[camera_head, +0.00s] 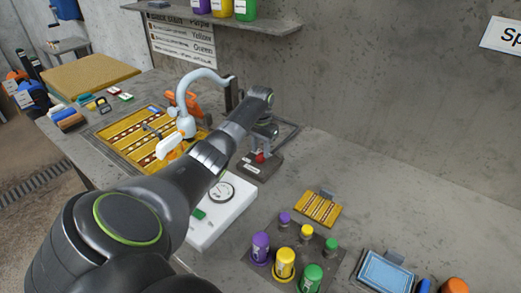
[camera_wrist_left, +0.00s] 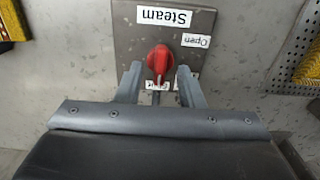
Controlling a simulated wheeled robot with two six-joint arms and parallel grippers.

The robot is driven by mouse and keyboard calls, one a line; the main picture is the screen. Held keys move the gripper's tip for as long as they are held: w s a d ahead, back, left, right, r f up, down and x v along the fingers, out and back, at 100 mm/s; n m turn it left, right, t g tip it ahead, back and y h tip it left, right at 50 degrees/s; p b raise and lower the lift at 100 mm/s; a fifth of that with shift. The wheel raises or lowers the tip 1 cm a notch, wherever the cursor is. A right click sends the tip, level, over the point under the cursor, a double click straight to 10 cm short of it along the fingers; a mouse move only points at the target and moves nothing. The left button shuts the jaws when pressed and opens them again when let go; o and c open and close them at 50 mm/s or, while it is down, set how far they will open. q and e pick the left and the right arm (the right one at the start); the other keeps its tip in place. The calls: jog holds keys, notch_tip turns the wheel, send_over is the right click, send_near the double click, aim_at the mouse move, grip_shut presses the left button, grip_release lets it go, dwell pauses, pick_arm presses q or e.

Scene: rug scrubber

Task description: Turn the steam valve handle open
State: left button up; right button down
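The steam valve is a red handle (camera_head: 260,157) on a dark base plate (camera_head: 251,171) on the bench, right of the rug in the head view. In the left wrist view the red handle (camera_wrist_left: 160,58) sits on the grey plate (camera_wrist_left: 127,36), which has white labels "Steam" and "Open"; a further label is partly hidden by the fingers. My left gripper (camera_wrist_left: 160,82) is open, with a finger on either side of the handle's near end and gaps showing. In the head view my left gripper (camera_head: 265,132) is just above the valve. My right gripper is not in view.
A patterned rug (camera_head: 112,126) lies left of the valve, with a white, hose-like tool (camera_head: 187,122) over it. A white gauge box (camera_head: 236,207) stands in front of the valve. Purple, yellow and green bottles (camera_head: 285,262) stand at the front. The back right bench is clear.

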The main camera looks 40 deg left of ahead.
pick_arm(q)
jog(key=shift+f, duration=0.65)
grip_shut()
